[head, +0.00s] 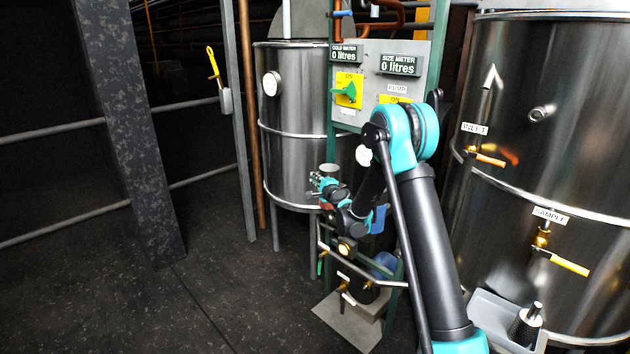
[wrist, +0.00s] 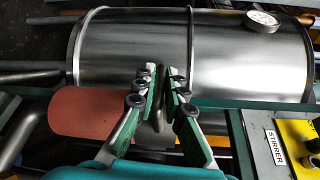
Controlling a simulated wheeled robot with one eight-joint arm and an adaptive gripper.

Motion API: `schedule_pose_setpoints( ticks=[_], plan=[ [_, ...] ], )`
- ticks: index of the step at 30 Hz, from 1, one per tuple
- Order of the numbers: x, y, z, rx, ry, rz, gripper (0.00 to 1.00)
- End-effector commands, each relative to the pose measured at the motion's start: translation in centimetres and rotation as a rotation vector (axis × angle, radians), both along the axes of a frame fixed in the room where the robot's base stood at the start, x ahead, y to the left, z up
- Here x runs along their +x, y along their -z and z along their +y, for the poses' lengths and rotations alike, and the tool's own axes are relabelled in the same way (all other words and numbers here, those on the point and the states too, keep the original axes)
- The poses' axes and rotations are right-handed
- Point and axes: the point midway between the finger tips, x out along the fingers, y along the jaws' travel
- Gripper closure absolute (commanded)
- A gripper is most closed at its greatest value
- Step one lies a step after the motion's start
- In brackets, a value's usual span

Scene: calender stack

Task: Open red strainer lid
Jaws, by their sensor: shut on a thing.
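The red strainer (wrist: 90,112) is a dull red cylinder left of my gripper (wrist: 163,82) in the wrist view. Its right end is partly hidden by a finger. My gripper is shut on a narrow grey metal bar (wrist: 160,122) beside the strainer's right end. I cannot tell whether this bar is part of the lid. In the head view my gripper (head: 316,183) is small and sits in front of the lower part of the steel tank. A small red patch (head: 327,206), likely the strainer, shows just below it, mostly hidden by my arm.
A steel tank (wrist: 130,50) with a round gauge (wrist: 262,20) stands close behind the fingers. A yellow switch panel (wrist: 302,138) is at the right, by the stirrer label. A large steel tank (head: 560,110) stands right of my arm. The floor (head: 230,310) at left is clear.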

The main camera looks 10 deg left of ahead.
Motion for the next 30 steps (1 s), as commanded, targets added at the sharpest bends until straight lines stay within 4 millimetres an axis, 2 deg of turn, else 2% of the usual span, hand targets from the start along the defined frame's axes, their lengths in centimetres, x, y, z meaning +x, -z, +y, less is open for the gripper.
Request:
schedule_pose_setpoints(
  ticks=[8,14,30],
  plan=[
    [0.2,-0.9,-0.2,0.04,-0.001,0.052,1.0],
    [0.7,-2.5,-0.6,0.116,0.0,0.149,1.0],
    [4.1,-7.7,-3.3,0.428,0.001,0.55,1.0]
  ],
)
